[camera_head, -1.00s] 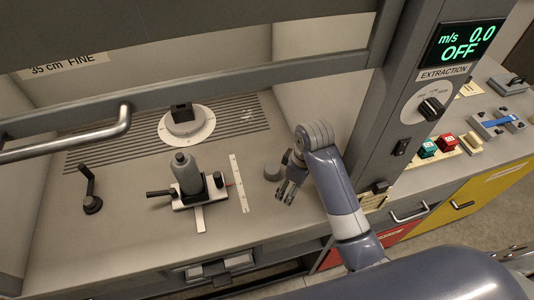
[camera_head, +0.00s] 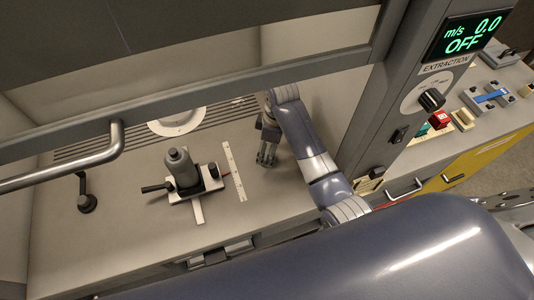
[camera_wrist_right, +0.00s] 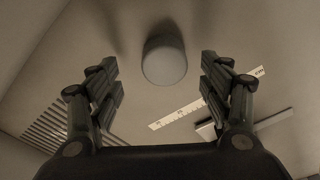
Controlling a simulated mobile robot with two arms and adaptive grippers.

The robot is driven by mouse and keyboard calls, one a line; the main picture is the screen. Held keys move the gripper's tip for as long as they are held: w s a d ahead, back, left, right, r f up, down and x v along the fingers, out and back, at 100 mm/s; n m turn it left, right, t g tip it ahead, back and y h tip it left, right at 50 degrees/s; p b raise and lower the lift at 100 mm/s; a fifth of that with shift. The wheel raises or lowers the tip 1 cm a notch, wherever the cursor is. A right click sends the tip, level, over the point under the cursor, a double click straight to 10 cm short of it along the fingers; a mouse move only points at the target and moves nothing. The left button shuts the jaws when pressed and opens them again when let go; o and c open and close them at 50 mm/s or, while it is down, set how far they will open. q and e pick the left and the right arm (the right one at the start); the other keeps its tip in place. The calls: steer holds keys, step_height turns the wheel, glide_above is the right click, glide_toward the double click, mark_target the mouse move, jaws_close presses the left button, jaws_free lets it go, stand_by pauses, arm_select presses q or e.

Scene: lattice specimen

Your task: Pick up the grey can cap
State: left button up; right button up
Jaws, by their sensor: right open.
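The grey can cap (camera_wrist_right: 164,60) shows in the right wrist view as a short grey cylinder on the hood floor. It lies ahead of my right gripper (camera_wrist_right: 160,85), centred between the two fingers and touching neither. In the head view my right gripper (camera_head: 266,158) points down over the hood floor, right of the white ruler, and the cap is hidden there behind the gripper. The right gripper is open and empty. My left gripper is not in view.
A grey can (camera_head: 182,170) stands in a clamp block left of the white ruler (camera_head: 234,172). A crank handle (camera_head: 86,196) stands farther left. The raised sash (camera_head: 200,100) and its bar handle cross above. A post with the extraction panel (camera_head: 432,98) stands right.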

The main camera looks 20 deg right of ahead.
mark_target(267, 154)
steer(key=f, duration=0.3)
steer(key=shift+s+a+p, duration=0.25)
steer(key=shift+p, duration=0.1)
steer(key=shift+w+f, duration=0.15)
steer(key=shift+f, duration=0.15)
steer(key=c, duration=0.8)
steer(key=shift+r, duration=0.1)
